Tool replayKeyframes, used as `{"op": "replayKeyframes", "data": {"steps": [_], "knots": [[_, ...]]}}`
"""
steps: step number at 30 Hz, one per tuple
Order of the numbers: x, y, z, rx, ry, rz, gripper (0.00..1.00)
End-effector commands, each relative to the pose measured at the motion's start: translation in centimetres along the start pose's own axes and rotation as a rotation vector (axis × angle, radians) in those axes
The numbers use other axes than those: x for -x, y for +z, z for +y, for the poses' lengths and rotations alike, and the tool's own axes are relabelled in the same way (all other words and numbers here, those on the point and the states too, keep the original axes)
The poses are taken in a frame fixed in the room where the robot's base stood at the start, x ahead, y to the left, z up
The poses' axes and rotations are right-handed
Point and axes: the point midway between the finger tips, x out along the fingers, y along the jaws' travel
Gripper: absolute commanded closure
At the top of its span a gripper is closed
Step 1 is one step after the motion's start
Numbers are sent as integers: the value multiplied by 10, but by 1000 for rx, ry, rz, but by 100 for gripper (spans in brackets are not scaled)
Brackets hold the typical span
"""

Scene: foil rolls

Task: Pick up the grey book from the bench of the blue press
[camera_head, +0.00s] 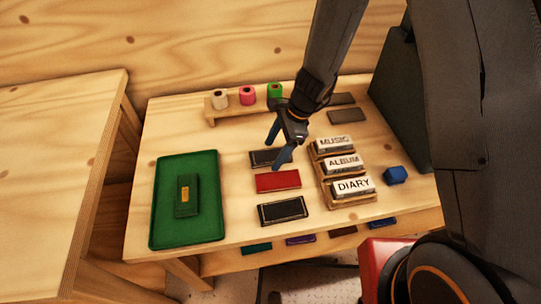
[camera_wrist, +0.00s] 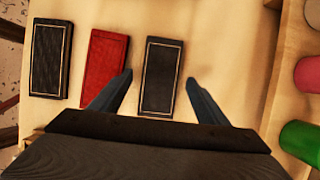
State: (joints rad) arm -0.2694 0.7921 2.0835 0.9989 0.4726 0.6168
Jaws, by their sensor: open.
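A dark grey book (camera_head: 263,158) with a thin pale border lies flat on the wooden bench (camera_head: 235,225), behind a red book (camera_head: 278,181) and a black book (camera_head: 282,210). My gripper (camera_head: 278,147) is open above the dark grey book, its blue fingers apart. In the wrist view the dark grey book (camera_wrist: 162,70) lies between the two fingertips (camera_wrist: 158,78), with nothing held. The red book (camera_wrist: 105,68) is close beside the left finger. I cannot make out a press that is clearly blue; a small blue block (camera_head: 396,175) sits at the right.
A green tray (camera_head: 160,205) with a green book (camera_head: 187,195) lies at left. Label racks (camera_head: 345,205) stand right of the books. White, pink and green rolls (camera_head: 247,95) stand behind. Two flat dark pieces (camera_head: 346,115) lie behind the racks. A dark upright panel (camera_head: 400,95) is at right.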

Motion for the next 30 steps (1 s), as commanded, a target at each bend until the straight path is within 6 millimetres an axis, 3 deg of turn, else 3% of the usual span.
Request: {"op": "replayKeyframes", "data": {"steps": [8, 16, 25, 30], "knots": [[-2, 0, 0, 0, -1, 0, 33], [-2, 0, 0, 0, -1, 0, 77], [0, 1, 0, 1, -1, 0, 77], [11, 5, -1, 2, -2, -1, 77]]}}
